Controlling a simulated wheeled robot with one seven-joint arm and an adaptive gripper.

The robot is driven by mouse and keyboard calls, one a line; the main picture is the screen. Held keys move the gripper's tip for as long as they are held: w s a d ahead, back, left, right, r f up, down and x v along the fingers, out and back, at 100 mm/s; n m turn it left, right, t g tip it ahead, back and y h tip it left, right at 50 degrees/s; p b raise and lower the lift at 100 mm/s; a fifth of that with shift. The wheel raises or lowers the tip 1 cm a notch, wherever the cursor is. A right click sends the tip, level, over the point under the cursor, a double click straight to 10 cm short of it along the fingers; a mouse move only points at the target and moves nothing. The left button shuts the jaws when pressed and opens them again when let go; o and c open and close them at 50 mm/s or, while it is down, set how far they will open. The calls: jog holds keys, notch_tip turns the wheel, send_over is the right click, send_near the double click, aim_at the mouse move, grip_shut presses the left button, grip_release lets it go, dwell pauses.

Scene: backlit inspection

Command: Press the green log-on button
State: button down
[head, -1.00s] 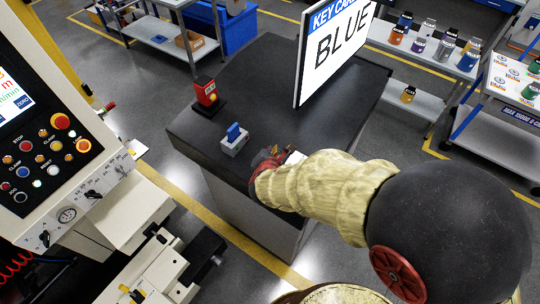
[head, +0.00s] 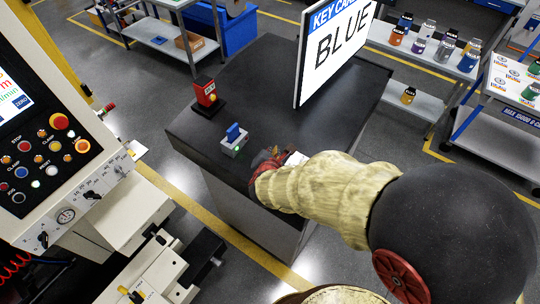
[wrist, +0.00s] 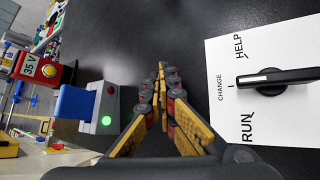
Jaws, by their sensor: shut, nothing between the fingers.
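A small grey box with a blue card (head: 233,131) upright in it stands on the dark cabinet top. The grey box (wrist: 100,105) is left of my gripper (wrist: 160,75). The gripper's fingers are shut and empty, apart from the box. In the head view my gripper (head: 268,158) is low over the cabinet's front edge, right of the box. From there the green button is only a tiny spot.
A red device (head: 207,95) stands behind the box. A KEY CARD BLUE sign (head: 335,45) rises at the back right. A white plate with a black RUN/CHANGE/HELP switch (wrist: 275,79) lies right of my gripper. A machine control panel (head: 40,150) is at left.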

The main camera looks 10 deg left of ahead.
jog(key=shift+s+r+p, duration=0.15)
jog(key=shift+r+p, duration=0.2)
jog(key=shift+r, duration=0.4)
jog(key=r+p, duration=0.2)
jog(key=r, duration=0.1)
jog(key=r+p, duration=0.1)
jog(key=r, duration=0.1)
jog(key=shift+s+a, duration=0.2)
jog(key=shift+s, duration=0.15)
dwell(0.6)
